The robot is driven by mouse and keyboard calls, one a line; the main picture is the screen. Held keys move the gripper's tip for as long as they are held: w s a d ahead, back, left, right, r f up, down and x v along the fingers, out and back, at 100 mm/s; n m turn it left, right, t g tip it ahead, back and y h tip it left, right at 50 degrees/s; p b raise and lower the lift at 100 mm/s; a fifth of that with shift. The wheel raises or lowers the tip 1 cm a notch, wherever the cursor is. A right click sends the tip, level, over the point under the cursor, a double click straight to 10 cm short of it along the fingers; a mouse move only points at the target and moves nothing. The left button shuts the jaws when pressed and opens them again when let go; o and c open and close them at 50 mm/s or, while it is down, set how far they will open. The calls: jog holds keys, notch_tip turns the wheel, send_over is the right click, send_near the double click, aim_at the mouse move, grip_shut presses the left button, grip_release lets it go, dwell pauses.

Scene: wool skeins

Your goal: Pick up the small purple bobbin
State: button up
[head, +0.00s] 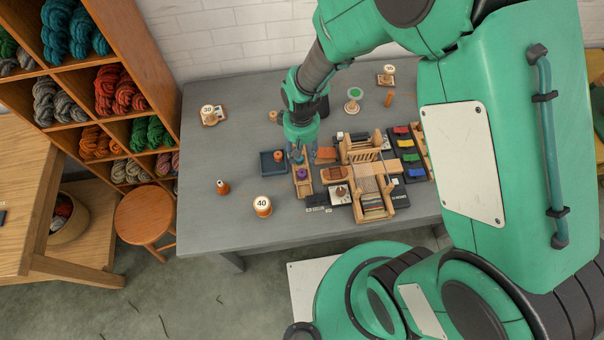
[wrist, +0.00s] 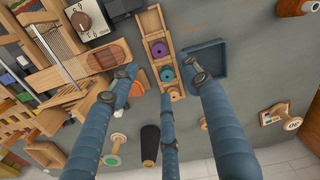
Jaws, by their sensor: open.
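The small purple bobbin (head: 302,174) sits in a narrow wooden rack (head: 304,190) on the grey table. In the wrist view the purple bobbin (wrist: 159,48) lies in one compartment of the rack, with a teal bobbin (wrist: 166,74) in the compartment beside it. My gripper (head: 297,154) points down over the far end of the rack. In the wrist view my gripper (wrist: 163,84) has its blue fingers spread, with nothing between them. The purple bobbin is a little beyond the fingertips and apart from them. The gap in height is hard to judge.
A dark blue tray (head: 273,163) stands left of the rack. A wooden loom (head: 372,192) and a wooden shuttle (wrist: 108,55) stand close on its other side.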

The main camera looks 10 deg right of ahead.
send_over(302, 172)
jog(key=shift+f+b, duration=0.4)
jog(key=shift+f, duration=3.6)
jog(key=shift+f, duration=0.1)
jog(key=shift+f+b, duration=0.35)
jog(key=shift+f, duration=2.15)
jog(key=c, duration=0.9)
